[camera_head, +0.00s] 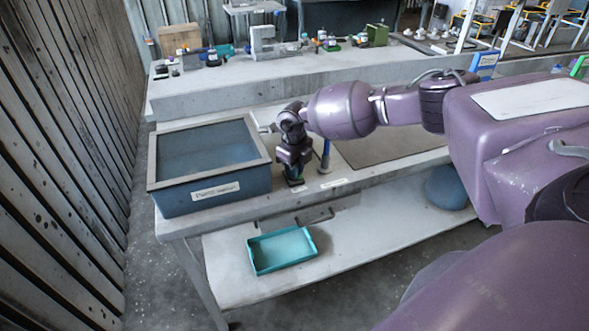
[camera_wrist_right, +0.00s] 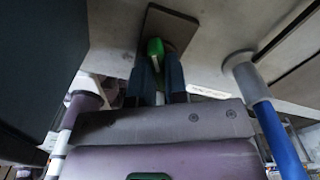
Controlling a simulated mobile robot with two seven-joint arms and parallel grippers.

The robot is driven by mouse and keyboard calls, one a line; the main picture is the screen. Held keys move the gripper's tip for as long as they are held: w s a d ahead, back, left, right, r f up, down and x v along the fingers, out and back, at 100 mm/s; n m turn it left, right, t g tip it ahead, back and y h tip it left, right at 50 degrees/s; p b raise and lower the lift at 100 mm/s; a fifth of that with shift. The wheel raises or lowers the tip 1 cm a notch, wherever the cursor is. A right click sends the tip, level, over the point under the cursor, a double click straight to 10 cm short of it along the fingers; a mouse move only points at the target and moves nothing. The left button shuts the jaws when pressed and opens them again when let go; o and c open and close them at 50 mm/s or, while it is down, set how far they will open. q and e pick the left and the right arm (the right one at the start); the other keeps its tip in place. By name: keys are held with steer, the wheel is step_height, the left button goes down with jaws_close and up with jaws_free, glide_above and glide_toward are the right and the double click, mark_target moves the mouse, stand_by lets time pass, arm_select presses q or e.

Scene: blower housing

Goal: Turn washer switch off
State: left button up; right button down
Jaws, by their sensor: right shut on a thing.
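The washer is probably the dark blue-grey tub (camera_head: 212,195) with a labelled front, at the left end of the bench. My right gripper (camera_head: 295,178) points down just right of the tub, at the bench's front part. In the right wrist view the gripper (camera_wrist_right: 160,78) has its two dark fingers on either side of a green switch lever (camera_wrist_right: 155,47), shut on it. The lever stands on a dark plate (camera_wrist_right: 168,24) on the bench. The fingers hide part of the lever. My left gripper is not in view.
A blue upright rod (camera_head: 325,156) stands close right of the gripper; it also shows in the right wrist view (camera_wrist_right: 278,140). A teal tray (camera_head: 282,250) lies on the lower shelf. A raised concrete ledge (camera_head: 350,75) with tools runs behind. A slatted wall (camera_head: 60,130) is left.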

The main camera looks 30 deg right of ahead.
stand_by(0.5)
steer(key=c, duration=1.1)
jaws_free()
steer(key=shift+c, duration=0.2)
step_height(320, 180, up, 11)
